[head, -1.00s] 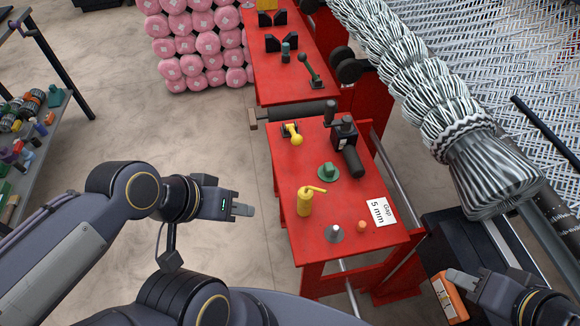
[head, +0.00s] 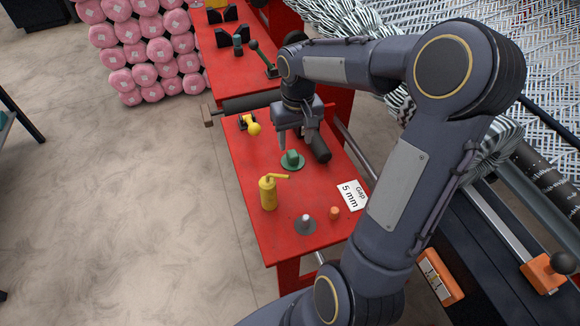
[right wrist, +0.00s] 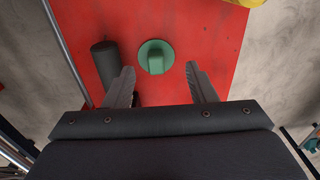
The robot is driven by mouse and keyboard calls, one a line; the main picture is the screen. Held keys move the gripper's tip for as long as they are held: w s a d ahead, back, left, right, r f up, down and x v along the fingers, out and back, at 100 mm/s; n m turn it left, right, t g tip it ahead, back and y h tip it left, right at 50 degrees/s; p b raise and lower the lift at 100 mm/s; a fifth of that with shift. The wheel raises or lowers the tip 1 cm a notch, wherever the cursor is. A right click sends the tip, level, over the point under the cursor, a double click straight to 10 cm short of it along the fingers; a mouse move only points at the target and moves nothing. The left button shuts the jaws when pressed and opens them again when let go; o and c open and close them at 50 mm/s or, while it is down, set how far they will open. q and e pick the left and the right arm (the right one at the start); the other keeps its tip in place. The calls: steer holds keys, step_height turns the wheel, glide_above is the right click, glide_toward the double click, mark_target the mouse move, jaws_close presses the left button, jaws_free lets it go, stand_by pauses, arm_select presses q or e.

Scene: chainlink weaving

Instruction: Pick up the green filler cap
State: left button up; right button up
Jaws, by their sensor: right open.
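The green filler cap (head: 292,160), a round flange with a raised grip block, sits on the red table (head: 262,228). My right gripper (head: 295,142) is over the table close to the cap, pointing down, with one finger visible just left of and behind it. In the right wrist view the cap (right wrist: 155,57) shows between and slightly beyond the two spread fingertips (right wrist: 159,68), with nothing held between them. I see no contact with the cap. My left gripper is out of view.
A dark cylindrical handle (head: 317,148) lies close to the cap's right. A yellow oil can (head: 268,192) stands in front. A grey cone (head: 305,224), an orange plug (head: 334,212) and a "Gap 5 mm" card (head: 352,195) are nearer. A yellow-knobbed lever (head: 253,128) is behind.

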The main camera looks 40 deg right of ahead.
mark_target(294, 157)
steer(key=f, duration=0.3)
steer(key=w+d+f+b, duration=0.1)
steer(key=f, duration=0.5)
steer(key=shift+w+d+f, duration=0.15)
steer(key=shift+w+f, duration=0.2)
steer(key=shift+w, duration=0.05)
jaws_close()
